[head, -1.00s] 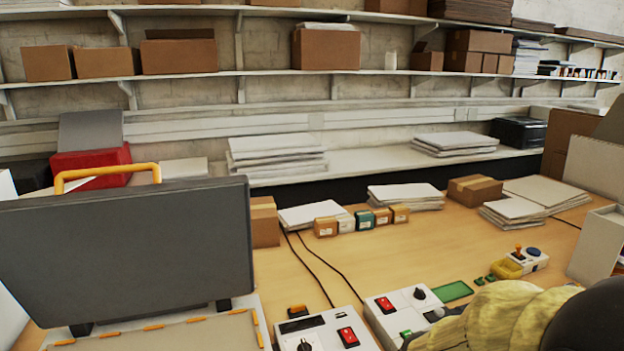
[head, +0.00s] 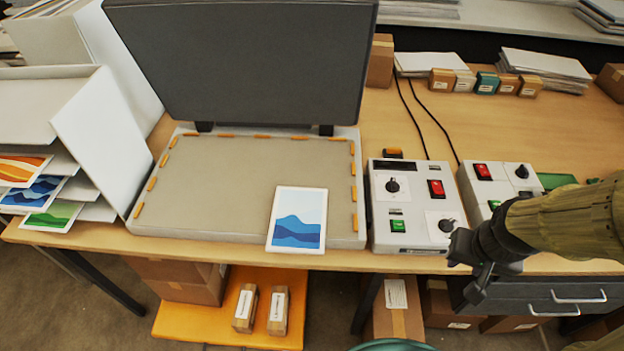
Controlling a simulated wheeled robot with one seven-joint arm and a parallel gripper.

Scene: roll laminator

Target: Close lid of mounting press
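The mounting press has a dark grey lid (head: 240,60) standing raised at the back of its light grey bed (head: 215,185). Two dark hinges join lid and bed, and the lid's top edge is cut off by the frame. Orange markers line the bed's edges. A print with blue hills (head: 297,220) lies on the bed's front right part, reaching its front edge. My gripper (head: 472,275) is dark and hangs at the table's front edge, right of the press and apart from the lid. Its fingers are small and seen edge-on, so their opening is unclear.
Two control boxes (head: 412,205) (head: 500,185) with knobs and switches stand right of the press. A white paper rack (head: 95,130) with colourful prints is close on the left. Small boxes (head: 487,82) and paper stacks lie behind. Cables cross the table.

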